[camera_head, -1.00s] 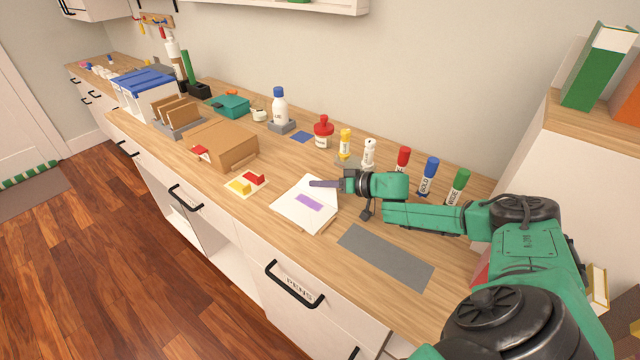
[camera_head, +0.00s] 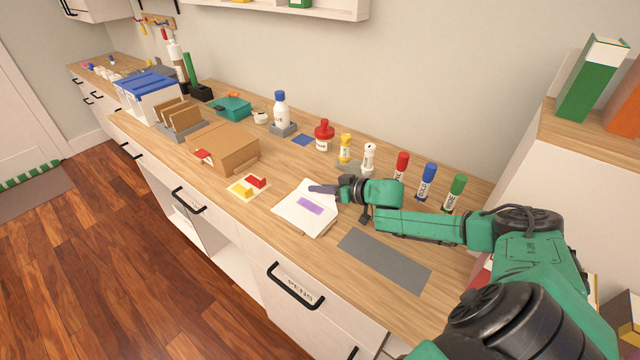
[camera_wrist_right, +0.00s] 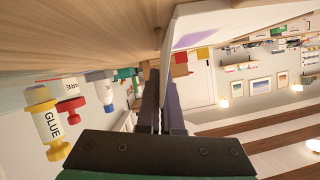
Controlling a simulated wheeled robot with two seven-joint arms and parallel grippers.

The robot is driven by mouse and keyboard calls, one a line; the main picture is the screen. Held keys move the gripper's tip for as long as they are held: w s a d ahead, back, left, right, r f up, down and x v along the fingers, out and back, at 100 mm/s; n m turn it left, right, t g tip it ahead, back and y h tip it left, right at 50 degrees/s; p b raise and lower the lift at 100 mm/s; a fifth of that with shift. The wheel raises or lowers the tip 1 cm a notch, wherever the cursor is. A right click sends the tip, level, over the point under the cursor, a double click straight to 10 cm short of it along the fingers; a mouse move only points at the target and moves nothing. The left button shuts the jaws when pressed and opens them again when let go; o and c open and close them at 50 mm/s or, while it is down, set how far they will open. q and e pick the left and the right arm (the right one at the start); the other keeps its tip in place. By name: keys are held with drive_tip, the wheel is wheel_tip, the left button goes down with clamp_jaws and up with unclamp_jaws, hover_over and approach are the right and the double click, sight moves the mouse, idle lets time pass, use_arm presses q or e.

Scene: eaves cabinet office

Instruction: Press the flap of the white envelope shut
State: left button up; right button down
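The white envelope (camera_head: 290,215) lies on the wooden counter with a purple strip (camera_head: 310,206) on it. Its white flap (camera_head: 309,182) stands raised along the far side; it also shows in the right wrist view (camera_wrist_right: 187,55). My right gripper (camera_head: 324,189) reaches in from the right at the flap, its dark purple fingers pointing left. In the right wrist view the fingers (camera_wrist_right: 160,100) are close together, with a thin white strip of the flap between them. The far finger is hidden in the head view. My left gripper is not in view.
A grey mat (camera_head: 384,259) lies right of the envelope. A card with yellow and red blocks (camera_head: 249,186) and a cardboard box (camera_head: 222,148) are to the left. Glue bottles (camera_head: 346,147) and markers (camera_head: 427,181) stand behind. The counter's front edge is close to the envelope.

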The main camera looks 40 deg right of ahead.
drive_tip(key=shift+s+a+r+n+h+p, duration=0.2)
drive_tip(key=shift+a+n+h+p, duration=0.3)
drive_tip(key=shift+n+p, duration=0.35)
drive_tip(key=shift+a+f+n+t+h+p, duration=0.1)
drive_tip(key=shift+a+n+t+h+p, duration=0.2)
drive_tip(key=shift+n+p, duration=0.35)
drive_tip(key=c, duration=1.1)
unclamp_jaws()
